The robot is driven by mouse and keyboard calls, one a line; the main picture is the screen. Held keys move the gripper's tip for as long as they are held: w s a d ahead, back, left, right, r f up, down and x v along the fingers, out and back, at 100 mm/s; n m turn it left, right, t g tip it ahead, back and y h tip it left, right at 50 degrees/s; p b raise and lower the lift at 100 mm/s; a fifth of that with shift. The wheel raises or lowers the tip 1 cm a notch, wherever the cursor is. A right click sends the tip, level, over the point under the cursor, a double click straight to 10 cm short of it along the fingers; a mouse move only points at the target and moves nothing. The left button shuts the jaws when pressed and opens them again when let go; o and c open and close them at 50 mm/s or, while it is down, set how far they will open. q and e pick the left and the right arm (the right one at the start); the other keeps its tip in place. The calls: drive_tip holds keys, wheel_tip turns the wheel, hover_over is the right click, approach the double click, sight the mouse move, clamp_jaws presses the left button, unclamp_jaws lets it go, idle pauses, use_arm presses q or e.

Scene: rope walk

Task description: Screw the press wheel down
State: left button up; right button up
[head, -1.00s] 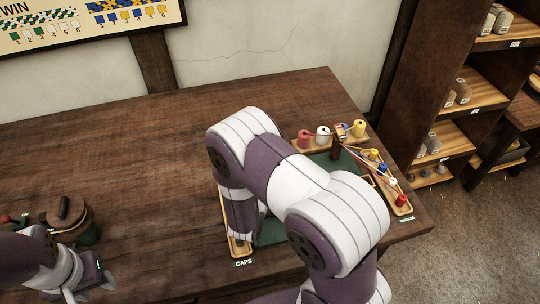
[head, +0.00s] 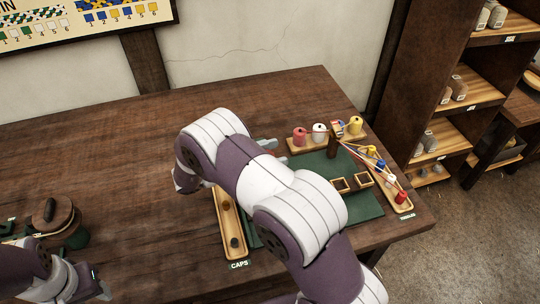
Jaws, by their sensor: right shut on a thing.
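No press wheel can be made out for sure. A round wooden-topped thing with a dark knob and green base (head: 52,214) stands at the left; I cannot tell whether it is the press. My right arm crosses the middle. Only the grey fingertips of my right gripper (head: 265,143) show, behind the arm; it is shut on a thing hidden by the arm. It is far to the right of the round thing. My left gripper (head: 103,291) is at the bottom left, in front of the round thing, partly cut off; its jaws are unclear.
On the table's right stand a green mat (head: 363,209), a caps tray (head: 229,208) with dark caps, several spools on a wooden strip (head: 298,149), a brown post (head: 332,146) with strands, and a tray of bobbins (head: 405,206). The table (head: 110,150) is bare at middle left. Shelves (head: 430,60) stand right.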

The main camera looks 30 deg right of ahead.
drive_tip(key=shift+s+m+g+y+b, duration=0.15)
drive_tip(key=shift+m+g+y+b, duration=0.35)
drive_tip(key=shift+m+g, duration=0.7)
drive_tip(key=shift+s+m+g+y+b, duration=0.1)
drive_tip(key=shift+m+g+y+b, duration=0.4)
drive_tip(key=shift+g, duration=1.1)
drive_tip(key=shift+m, duration=0.4)
drive_tip(key=o, duration=1)
drive_tip(key=shift+s, duration=0.1)
